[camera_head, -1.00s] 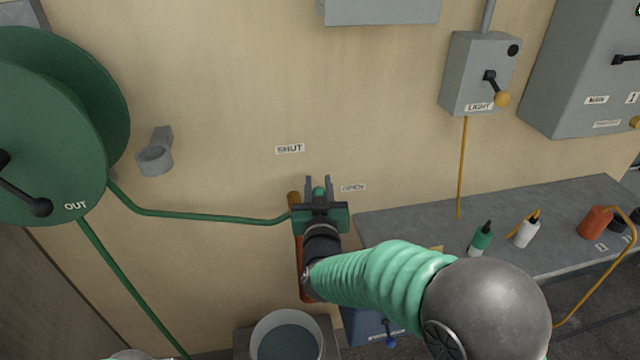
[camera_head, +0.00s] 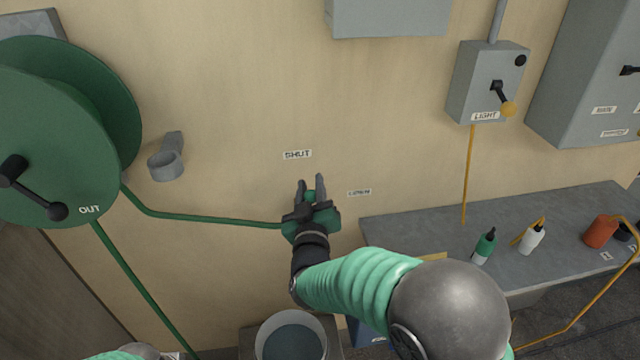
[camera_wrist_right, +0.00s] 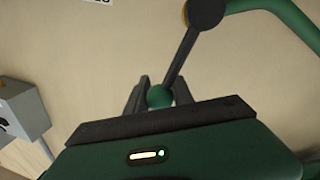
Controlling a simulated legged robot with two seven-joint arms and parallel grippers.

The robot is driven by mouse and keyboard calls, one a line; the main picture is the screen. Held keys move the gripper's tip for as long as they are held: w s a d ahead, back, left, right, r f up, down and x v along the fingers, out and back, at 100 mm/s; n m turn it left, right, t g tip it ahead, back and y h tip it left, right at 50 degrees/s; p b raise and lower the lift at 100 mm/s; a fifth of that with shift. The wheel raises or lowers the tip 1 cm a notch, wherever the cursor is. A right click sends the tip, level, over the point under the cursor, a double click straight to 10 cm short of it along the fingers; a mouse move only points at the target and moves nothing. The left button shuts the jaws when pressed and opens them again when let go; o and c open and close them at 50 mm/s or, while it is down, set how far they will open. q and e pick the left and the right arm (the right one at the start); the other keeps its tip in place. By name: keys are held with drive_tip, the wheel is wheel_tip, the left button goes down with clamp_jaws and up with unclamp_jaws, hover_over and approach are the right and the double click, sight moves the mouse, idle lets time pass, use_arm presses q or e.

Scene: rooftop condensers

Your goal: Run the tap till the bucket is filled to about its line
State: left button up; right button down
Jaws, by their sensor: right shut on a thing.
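My right gripper (camera_head: 312,186) is at the wall below the SHUT label (camera_head: 297,155) and left of the small OPEN label (camera_head: 359,192). It is shut on the green knob of the tap lever. In the wrist view the knob (camera_wrist_right: 160,96) sits between the fingertips, and the dark lever (camera_wrist_right: 182,55) slants up right to its round pivot. The grey bucket (camera_head: 322,337) stands below, cut by the bottom edge, with a blue-grey water surface inside. I cannot make out its line or a stream. The spout is hidden behind my arm. My left gripper is out of view.
A green hose reel (camera_head: 60,140) is at left, its hose (camera_head: 205,219) running toward the tap. An empty ring holder (camera_head: 166,165) is on the wall. At right are a light switch box (camera_head: 482,85) and a grey bench (camera_head: 400,232) with bottles.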

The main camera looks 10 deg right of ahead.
drive_tip(key=shift+w+a+r+n+p, duration=0.1)
drive_tip(key=shift+a+r+n+p, duration=0.05)
drive_tip(key=shift+a+r+n, duration=0.3)
drive_tip(key=shift+a+r+n+p, duration=0.15)
drive_tip(key=shift+a+n, duration=0.1)
drive_tip(key=shift+n, duration=0.3)
drive_tip(key=c, duration=1.3)
unclamp_jaws()
drive_tip(key=shift+a+f, duration=0.1)
drive_tip(key=shift+c, duration=0.2)
drive_tip(key=shift+o, duration=1.2)
drive_tip(key=shift+f, duration=0.2)
drive_tip(key=shift+f, duration=0.1)
